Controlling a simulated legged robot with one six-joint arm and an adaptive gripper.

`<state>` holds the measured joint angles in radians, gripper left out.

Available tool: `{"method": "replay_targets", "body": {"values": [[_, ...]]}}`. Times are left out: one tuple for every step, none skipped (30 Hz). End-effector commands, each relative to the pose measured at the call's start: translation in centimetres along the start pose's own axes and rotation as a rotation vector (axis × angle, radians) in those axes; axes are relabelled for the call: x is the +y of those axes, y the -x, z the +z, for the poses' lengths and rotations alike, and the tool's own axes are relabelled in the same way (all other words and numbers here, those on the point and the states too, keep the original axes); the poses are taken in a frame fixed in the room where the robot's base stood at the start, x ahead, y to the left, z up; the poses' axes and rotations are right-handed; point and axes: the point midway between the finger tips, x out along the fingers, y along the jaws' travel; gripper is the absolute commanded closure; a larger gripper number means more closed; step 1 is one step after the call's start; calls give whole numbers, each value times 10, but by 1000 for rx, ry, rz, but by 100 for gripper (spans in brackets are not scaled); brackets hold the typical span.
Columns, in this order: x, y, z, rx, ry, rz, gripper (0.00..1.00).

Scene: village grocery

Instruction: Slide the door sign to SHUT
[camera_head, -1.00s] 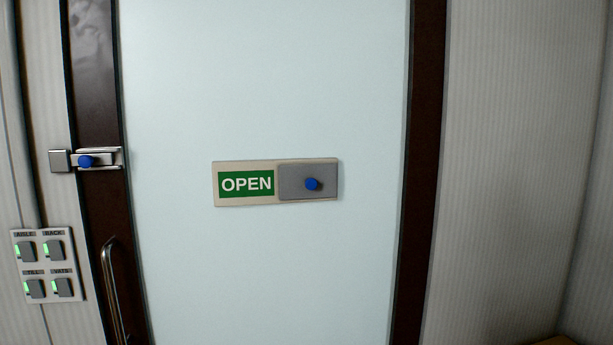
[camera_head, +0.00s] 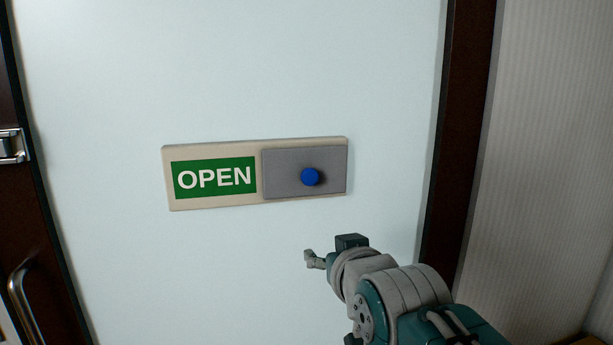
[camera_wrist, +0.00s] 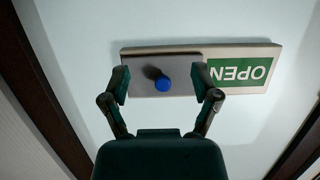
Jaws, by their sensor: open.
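The door sign (camera_head: 215,204) is a beige plate on the pale door. Its left part shows a green OPEN panel (camera_head: 214,178). A grey slider (camera_head: 285,174) with a blue knob (camera_head: 310,177) covers its right part. My gripper (camera_head: 308,258) is below the slider in the head view. In the wrist view, the picture is upside down, and my gripper (camera_wrist: 161,78) is open with its fingers apart. The blue knob (camera_wrist: 167,84) appears between the fingers, not gripped. The grey slider (camera_wrist: 145,91) lies behind them; the OPEN panel (camera_wrist: 240,71) is to the right there.
A dark door frame (camera_head: 459,130) runs down the right side, with a ribbed wall (camera_head: 550,140) beyond it. A metal door handle (camera_head: 24,305) and part of a latch (camera_head: 14,146) are at the left edge. The door around the sign is clear.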

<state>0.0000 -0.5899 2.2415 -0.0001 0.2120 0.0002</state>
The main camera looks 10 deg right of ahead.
Motion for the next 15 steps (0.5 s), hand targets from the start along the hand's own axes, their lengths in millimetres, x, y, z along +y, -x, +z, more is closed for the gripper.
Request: {"method": "replay_targets", "body": {"values": [[0, -3, -25, 84, 0, 0, 21], [0, -4, -38, 130, 0, 0, 21], [0, -5, -52, 180, 0, 0, 21], [0, -4, -60, 213, 0, 0, 21], [0, -4, -68, 239, 0, 0, 21], [0, -4, -74, 265, 0, 0, 21], [0, -4, -78, 278, 0, 0, 21], [0, -5, -81, 288, 0, 0, 21], [0, -6, -83, 295, 0, 0, 21], [0, -7, -84, 296, 0, 0, 21], [0, -10, -85, 296, 0, 0, 21], [0, -14, -85, 294, 0, 0, 21], [0, -18, -86, 293, 0, 0, 21], [0, -22, -87, 294, 0, 0, 21], [0, -28, -89, 293, 0, 0, 21]]}}
